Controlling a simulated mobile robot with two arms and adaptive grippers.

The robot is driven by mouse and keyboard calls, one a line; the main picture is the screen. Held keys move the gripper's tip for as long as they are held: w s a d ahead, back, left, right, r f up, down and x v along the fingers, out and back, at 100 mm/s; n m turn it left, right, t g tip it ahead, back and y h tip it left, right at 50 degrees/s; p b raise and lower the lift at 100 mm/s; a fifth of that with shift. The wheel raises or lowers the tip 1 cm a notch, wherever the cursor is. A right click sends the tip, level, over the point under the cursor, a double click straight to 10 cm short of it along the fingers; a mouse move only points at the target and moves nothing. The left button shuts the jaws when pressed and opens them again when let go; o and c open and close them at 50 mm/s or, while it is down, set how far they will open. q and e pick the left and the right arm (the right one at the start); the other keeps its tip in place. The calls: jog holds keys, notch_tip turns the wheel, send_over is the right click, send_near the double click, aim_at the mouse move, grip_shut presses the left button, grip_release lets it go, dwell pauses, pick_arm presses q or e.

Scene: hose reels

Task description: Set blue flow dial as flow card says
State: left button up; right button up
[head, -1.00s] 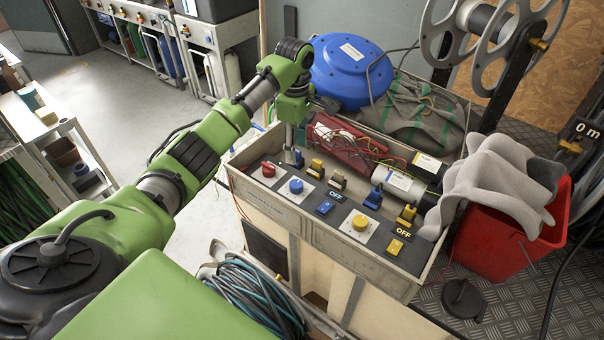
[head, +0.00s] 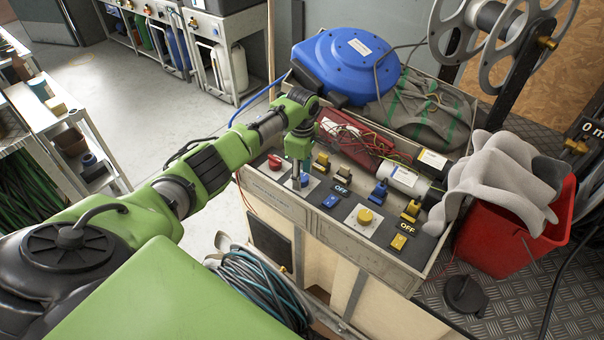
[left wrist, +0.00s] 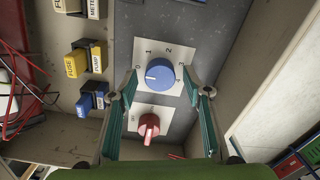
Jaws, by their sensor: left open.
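The blue flow dial (left wrist: 160,74) is a round knob on a white plate (left wrist: 140,46) marked 1, 2 and 3. A white mark on the knob points toward the left of the wrist picture. My left gripper (left wrist: 161,84) is open, with one finger on each side of the dial; I cannot tell whether they touch it. In the head view the left gripper (head: 299,182) points down at the blue dial (head: 305,180), which it partly covers. I cannot make out a flow card in either view. My right gripper is not in view.
A red dial (left wrist: 148,128) sits close by on the same panel, and a yellow dial (head: 365,216) further right. Blue and yellow switches, red wires and a crate wall (head: 330,230) surround them. A blue reel (head: 345,65) and a red bucket (head: 500,235) stand beyond.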

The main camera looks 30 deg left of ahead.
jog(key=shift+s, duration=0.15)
pick_arm(q)
jog(key=c, duration=1.1)
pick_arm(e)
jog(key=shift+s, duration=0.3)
